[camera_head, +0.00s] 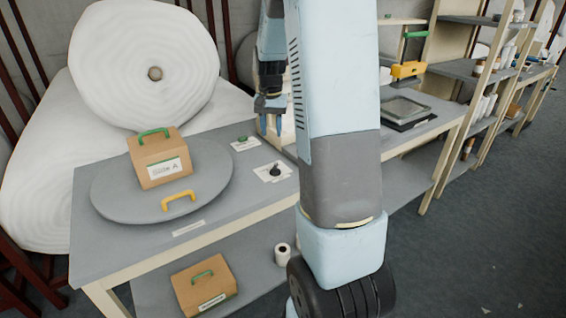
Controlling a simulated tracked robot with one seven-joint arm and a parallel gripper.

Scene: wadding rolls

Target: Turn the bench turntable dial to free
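The round grey turntable (210,170) lies on the bench (110,248). It carries a cardboard box (158,172) with a green handle and a "Side A" label, and has a yellow handle (179,200) near its front edge. A small black dial (275,171) sits on a white label plate to the right of the turntable; its lettering is too small to read. My gripper (269,125) points down above the bench, behind the dial in the picture and apart from it. My arm partly hides this area, and the finger opening is unclear.
A green button (243,139) on a white plate sits behind the dial. Large white wadding rolls (144,62) stand behind the bench. Another box (203,287) and a small white roll (282,254) are on the lower shelf.

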